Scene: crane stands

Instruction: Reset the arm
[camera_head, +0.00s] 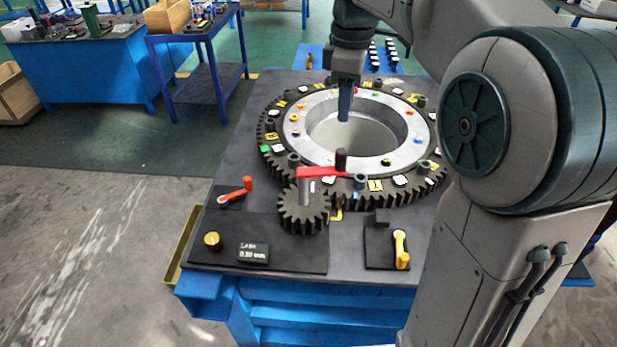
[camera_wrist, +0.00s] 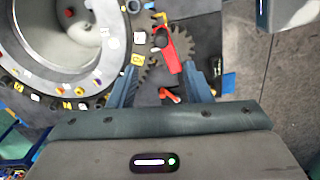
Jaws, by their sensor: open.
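My gripper (camera_head: 344,106) hangs from my arm over the hollow middle of the large ring gear in the head view. In the wrist view its two blue-grey fingers (camera_wrist: 166,88) stand well apart, with nothing held between them. The large ring gear (camera_head: 378,183) lies flat on the grey table top, its light metal ring dotted with coloured marks. A small dark pinion gear (camera_head: 303,217) with a red crank (camera_head: 320,172) sits at its front edge; the red crank also shows in the wrist view (camera_wrist: 168,55). My arm hides the table's right side.
On the table (camera_head: 222,215) are an orange-red lever (camera_head: 236,191), a yellow knob (camera_head: 212,240), a small dark display (camera_head: 254,252) and a yellow lever (camera_head: 401,250). A blue bench (camera_head: 85,75) and a blue trolley (camera_head: 200,75) stand at back left. Floor at left is clear.

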